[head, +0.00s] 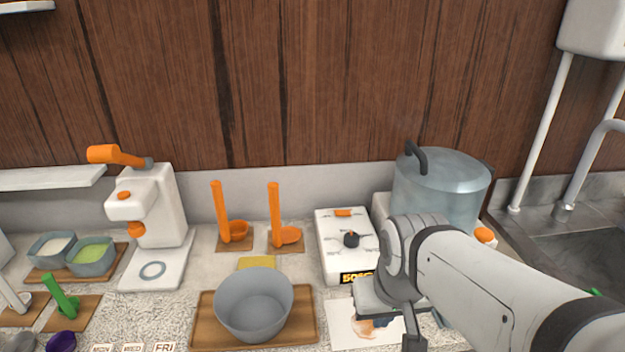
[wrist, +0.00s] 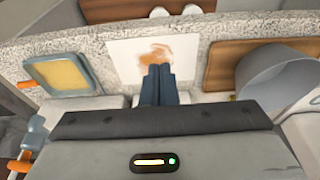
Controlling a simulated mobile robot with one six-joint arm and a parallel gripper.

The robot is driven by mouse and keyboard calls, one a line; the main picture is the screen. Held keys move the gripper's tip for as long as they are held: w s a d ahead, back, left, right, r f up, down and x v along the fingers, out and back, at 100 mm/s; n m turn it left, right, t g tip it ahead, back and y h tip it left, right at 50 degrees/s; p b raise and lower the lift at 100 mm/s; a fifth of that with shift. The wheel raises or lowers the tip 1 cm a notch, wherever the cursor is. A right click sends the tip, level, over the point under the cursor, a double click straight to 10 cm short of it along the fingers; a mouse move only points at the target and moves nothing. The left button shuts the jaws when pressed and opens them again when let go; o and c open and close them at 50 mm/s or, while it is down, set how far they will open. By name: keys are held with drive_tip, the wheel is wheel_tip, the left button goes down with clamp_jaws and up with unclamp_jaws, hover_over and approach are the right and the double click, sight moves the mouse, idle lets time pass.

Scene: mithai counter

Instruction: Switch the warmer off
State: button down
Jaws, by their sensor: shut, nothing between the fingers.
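A white box (head: 335,262) with a black knob (head: 351,239) and an orange piece on top stands at the middle right of the counter in the head view. To its right, a large lidded steel pot (head: 440,188) stands on a white unit, mostly hidden by my arm, with an orange knob (head: 485,235) at its right. I cannot tell which of the two is the warmer. My gripper (head: 413,335) is shut and empty, in front of both units. In the wrist view its fingers (wrist: 158,84) are together over a white card (wrist: 125,60); neither knob shows there.
A grey bowl (head: 254,303) on a wooden board (head: 203,322) stands left of the card. Orange ladles (head: 221,212) stand behind it. A yellow-filled tray (wrist: 62,75) is on the card's other side. A sink (head: 580,225) is at far right.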

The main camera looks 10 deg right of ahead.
drive_tip(key=shift+a, duration=0.1)
drive_tip(key=w+r+p, duration=0.1)
drive_tip(key=w+r, duration=0.2)
drive_tip(key=w, duration=0.8)
drive_tip(key=w+r+p, duration=0.1)
drive_tip(key=w+r, duration=0.2)
drive_tip(key=w, duration=0.8)
drive_tip(key=w+r+p, duration=0.2)
drive_tip(key=w+r, duration=0.1)
drive_tip(key=w, duration=0.9)
drive_tip(key=shift+t+y, duration=0.3)
drive_tip(key=shift+t, duration=0.1)
drive_tip(key=shift+w+r, duration=0.1)
drive_tip(key=p, duration=0.2)
hover_over(336, 213)
drive_tip(key=s, duration=0.1)
drive_tip(key=f, duration=1.2)
drive_tip(key=shift+d, duration=0.2)
drive_tip(key=shift+a+f, duration=0.1)
drive_tip(key=shift+f, duration=0.7)
